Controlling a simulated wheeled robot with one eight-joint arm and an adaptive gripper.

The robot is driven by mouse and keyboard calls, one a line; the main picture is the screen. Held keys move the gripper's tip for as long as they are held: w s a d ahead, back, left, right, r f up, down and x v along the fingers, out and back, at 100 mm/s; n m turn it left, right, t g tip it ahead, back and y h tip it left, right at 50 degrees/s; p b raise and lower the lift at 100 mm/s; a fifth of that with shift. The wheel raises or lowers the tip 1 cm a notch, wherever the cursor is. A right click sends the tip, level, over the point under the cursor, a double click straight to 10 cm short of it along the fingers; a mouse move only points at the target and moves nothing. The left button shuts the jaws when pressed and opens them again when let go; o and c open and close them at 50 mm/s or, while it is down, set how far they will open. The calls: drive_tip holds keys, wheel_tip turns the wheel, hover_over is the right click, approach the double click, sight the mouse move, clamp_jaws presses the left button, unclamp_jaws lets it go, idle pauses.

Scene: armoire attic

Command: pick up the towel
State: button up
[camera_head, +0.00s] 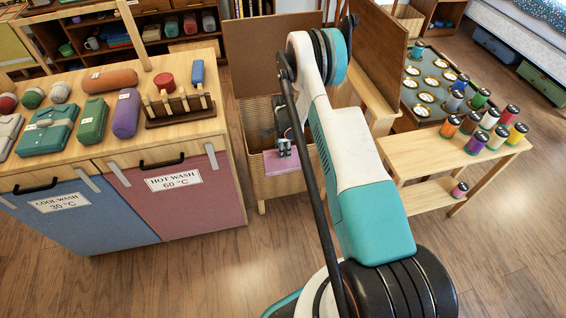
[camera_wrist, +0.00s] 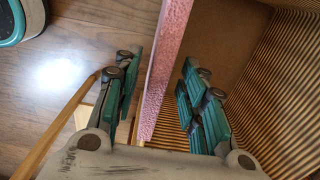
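The pink towel (camera_head: 285,161) shows at the front rim of a ribbed basket (camera_head: 251,112), just below my gripper (camera_head: 284,147). In the wrist view the towel (camera_wrist: 165,70) appears as a narrow pink, rough-textured strip seen edge-on, running between the two fingers. My gripper (camera_wrist: 165,103) is open and straddles it. The left finger is on the outer side, over the floor, close to the towel. The right finger is inside the basket (camera_wrist: 285,95), with a visible gap to the towel. The lower part of the towel is hidden by the gripper's body.
A wooden cabinet with blue (camera_head: 80,215) and red (camera_head: 180,195) bins stands left, with rolled textiles on top. Brown panels (camera_head: 268,50) rise behind and right of the basket. A bench (camera_head: 420,150) with several thread spools is at right. Floor in front is clear.

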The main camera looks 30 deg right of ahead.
sight(283, 161)
wheel_tip(283, 161, down, 3)
drive_tip(key=shift+s+r+b, duration=0.1)
drive_tip(key=shift+b, duration=0.35)
clamp_jaws()
